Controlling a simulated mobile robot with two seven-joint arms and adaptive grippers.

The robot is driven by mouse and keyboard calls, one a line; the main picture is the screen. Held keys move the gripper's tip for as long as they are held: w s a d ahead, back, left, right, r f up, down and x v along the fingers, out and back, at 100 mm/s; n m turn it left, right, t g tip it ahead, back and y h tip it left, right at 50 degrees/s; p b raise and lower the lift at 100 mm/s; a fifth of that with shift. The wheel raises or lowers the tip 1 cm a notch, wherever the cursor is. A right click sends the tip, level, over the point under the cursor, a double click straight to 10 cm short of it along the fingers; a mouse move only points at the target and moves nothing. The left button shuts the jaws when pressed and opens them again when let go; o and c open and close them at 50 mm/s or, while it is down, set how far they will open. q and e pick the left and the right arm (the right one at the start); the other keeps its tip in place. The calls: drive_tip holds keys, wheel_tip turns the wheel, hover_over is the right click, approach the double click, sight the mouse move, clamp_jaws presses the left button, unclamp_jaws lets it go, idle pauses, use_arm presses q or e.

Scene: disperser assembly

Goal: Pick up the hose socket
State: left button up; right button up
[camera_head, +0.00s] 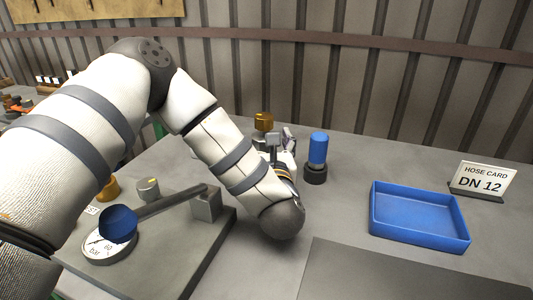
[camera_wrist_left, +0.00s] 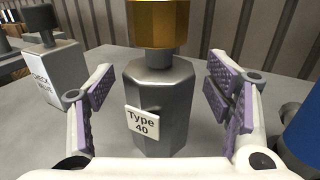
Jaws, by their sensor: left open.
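A piece that appears to be the hose socket stands upright on the table, with a grey faceted body (camera_wrist_left: 160,85), a white "Type 40" tag and a brass faceted top (camera_wrist_left: 157,22). Its brass top also shows in the head view (camera_head: 263,121), while its body is largely hidden behind my arm. My left gripper (camera_wrist_left: 160,92) is open, with purple-padded fingers on either side of the grey body and visible gaps on both sides. In the head view my left gripper (camera_head: 280,142) is partly hidden by its own wrist. My right gripper is not in view.
A blue-topped cylinder on a black base (camera_head: 317,152) stands close right of the gripper. A blue tray (camera_head: 420,243) and a "Hose Card DN 12" sign (camera_head: 484,178) are farther right. A gauge (camera_head: 108,247) and lever fixture lie under my arm at left.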

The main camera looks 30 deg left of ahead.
use_arm(q)
drive_tip(key=shift+w+a+r, duration=0.1)
drive_tip(key=shift+w+a, duration=0.05)
drive_tip(key=shift+w, duration=0.05)
clamp_jaws()
